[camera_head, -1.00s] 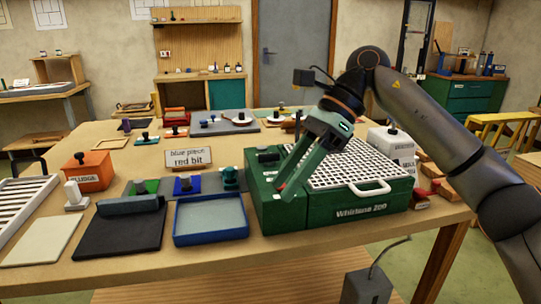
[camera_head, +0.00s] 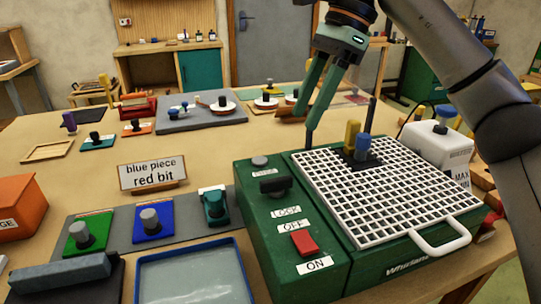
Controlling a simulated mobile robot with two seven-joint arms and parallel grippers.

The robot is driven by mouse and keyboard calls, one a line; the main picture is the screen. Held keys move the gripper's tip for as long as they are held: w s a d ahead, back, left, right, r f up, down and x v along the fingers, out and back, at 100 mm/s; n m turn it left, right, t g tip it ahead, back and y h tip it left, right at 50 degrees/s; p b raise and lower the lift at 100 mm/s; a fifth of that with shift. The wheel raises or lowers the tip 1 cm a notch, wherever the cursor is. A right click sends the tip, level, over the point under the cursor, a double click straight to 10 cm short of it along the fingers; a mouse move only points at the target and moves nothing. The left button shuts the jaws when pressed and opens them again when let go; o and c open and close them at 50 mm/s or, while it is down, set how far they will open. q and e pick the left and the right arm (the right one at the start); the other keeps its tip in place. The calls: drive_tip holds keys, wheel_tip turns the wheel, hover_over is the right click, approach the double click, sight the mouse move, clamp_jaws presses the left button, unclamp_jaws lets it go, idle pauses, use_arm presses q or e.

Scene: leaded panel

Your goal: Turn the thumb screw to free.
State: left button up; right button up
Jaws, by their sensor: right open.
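The green machine (camera_head: 315,283) labelled "Whirlana" stands at the table's right front. On its left control strip is a black, bar-shaped knob (camera_head: 275,185), which looks like the thumb screw. A "LOCK" label (camera_head: 286,212) lies just below it, and a small label too blurred to read surely lies above. The knob's bar lies roughly crosswise. My right gripper (camera_head: 298,125) has green fingers, is open and empty, and hangs above and beyond the knob near the machine's back edge, apart from it. My left gripper is not in view.
A red switch (camera_head: 304,243) sits between "OFF" and "ON" labels. A grey round knob (camera_head: 260,161) is at the strip's back. A white grid (camera_head: 400,200) with a handle covers the machine's right. A white container (camera_head: 440,143) stands behind right. The sign (camera_head: 153,174) stands left.

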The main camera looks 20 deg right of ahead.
drive_tip(key=b, duration=0.2)
approach(277, 179)
drive_tip(key=f, duration=0.2)
drive_tip(key=x, duration=0.2)
drive_tip(key=b+x, duration=0.1)
drive_tip(key=x, duration=0.2)
drive_tip(key=shift+a+f, duration=0.1)
drive_tip(key=shift+a, duration=0.3)
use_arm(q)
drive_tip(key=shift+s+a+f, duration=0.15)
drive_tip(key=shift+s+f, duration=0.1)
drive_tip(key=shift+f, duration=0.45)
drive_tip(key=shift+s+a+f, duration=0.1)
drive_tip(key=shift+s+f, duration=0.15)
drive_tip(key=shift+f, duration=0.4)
use_arm(e)
drive_tip(key=shift+a+f, duration=0.3)
drive_tip(key=shift+f, duration=0.3)
drive_tip(key=shift+c, duration=0.2)
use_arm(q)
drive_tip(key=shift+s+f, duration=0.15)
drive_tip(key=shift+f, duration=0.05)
use_arm(e)
clamp_jaws()
